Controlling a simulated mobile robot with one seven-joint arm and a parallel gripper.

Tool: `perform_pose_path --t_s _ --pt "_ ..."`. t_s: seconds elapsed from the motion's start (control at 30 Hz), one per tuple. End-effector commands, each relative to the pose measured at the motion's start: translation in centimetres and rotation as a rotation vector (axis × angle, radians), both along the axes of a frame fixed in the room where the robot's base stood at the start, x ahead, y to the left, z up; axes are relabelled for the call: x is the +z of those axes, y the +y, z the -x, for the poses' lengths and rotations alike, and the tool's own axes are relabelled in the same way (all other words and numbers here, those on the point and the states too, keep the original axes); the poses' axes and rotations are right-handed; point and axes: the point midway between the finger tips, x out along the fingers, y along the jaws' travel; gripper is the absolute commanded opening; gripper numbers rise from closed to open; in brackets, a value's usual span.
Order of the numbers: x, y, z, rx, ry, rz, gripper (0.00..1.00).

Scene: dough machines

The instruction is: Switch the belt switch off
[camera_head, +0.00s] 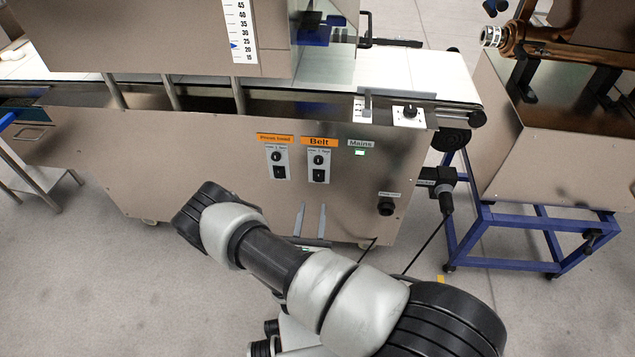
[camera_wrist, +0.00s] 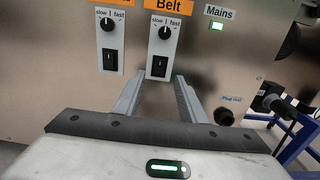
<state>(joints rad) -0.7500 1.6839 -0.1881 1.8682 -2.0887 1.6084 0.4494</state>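The belt switch (camera_head: 318,175) is a black rocker on a light plate, below a black speed knob and the orange "Belt" label (camera_head: 319,141) on the machine's front. The belt switch also shows in the wrist view (camera_wrist: 159,67), upper middle, unobstructed. I cannot tell its on or off position. My gripper (camera_head: 311,206) appears just below the belt plate in the head view. In the wrist view my gripper (camera_wrist: 161,78) is open and empty, its two grey fingers pointing at the panel on either side of the switch's lower end. Contact with the panel cannot be told.
A similar switch (camera_head: 279,172) and knob sit left of the belt plate. A green-lit mains indicator (camera_head: 360,153) is on the right. A black plug socket (camera_head: 386,206) sits lower right. A blue-framed stand (camera_head: 520,222) is right of the machine. Grey floor lies in front.

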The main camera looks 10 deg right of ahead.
Motion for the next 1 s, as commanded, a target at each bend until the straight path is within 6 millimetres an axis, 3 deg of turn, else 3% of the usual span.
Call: perform_pose_path --t_s 0.2,0.5,0.7,1.0 --pt "-0.1 -1.6 -4.8 -0.004 -0.005 -0.002 0.38" --pt "-0.1 -3.4 -10.1 -0.004 -0.002 -0.002 0.38" --pt "-0.1 -3.9 -11.7 -0.002 0.001 0.0 0.38" --pt "0.0 -4.0 -12.0 -0.002 0.0 0.001 0.38"
